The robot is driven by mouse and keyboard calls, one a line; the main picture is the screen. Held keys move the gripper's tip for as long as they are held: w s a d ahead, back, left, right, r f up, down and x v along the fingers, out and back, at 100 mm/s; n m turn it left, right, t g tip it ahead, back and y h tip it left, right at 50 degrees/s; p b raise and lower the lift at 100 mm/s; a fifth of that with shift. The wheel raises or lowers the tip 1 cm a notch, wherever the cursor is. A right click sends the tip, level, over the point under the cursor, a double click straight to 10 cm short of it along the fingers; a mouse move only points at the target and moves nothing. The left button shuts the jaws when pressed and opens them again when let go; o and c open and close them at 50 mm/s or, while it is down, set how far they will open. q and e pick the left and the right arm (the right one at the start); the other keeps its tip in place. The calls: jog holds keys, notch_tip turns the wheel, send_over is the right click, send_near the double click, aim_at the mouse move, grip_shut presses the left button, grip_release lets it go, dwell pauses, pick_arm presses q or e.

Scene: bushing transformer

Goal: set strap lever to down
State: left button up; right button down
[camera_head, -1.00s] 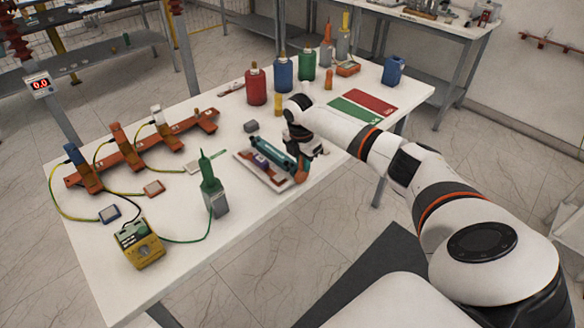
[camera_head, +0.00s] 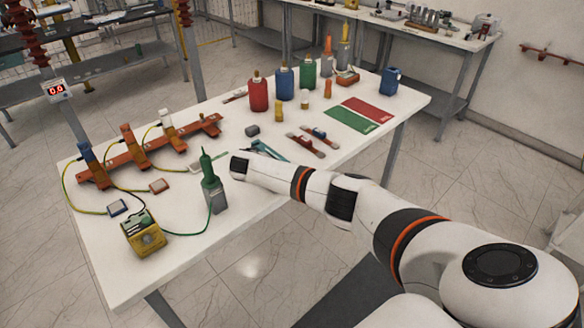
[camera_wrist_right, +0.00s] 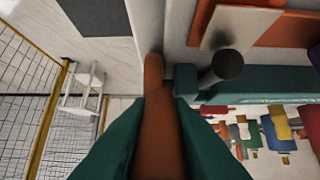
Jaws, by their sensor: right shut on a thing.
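In the right wrist view the green-padded fingers of my right gripper (camera_wrist_right: 154,105) are shut on an orange-brown lever (camera_wrist_right: 155,72), which runs upward between them. A teal bar (camera_wrist_right: 272,97) with a dark round knob (camera_wrist_right: 228,65) lies just to the right of the lever. In the head view a teal part (camera_head: 268,151) shows on the table beyond my right wrist. My right arm hides the gripper and the lever there. My left gripper is in neither view.
A green-topped grey bottle (camera_head: 213,188) stands close left of my right wrist. A yellow meter (camera_head: 143,235) and an orange rail (camera_head: 150,158) with cabled posts lie farther left. Red (camera_head: 257,92), blue and green bottles stand behind. A green-red mat (camera_head: 352,120) lies right.

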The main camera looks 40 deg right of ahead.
jog(key=shift+a+f+h, duration=0.15)
jog(key=shift+a+h, duration=0.05)
jog(key=shift+h, duration=0.3)
jog(key=c, duration=1.3)
grip_release()
jog(key=b+v, duration=0.1)
jog(key=v, duration=1.1)
jog(key=shift+a+b, duration=0.1)
jog(key=shift+b, duration=0.3)
jog(key=shift+f, duration=0.15)
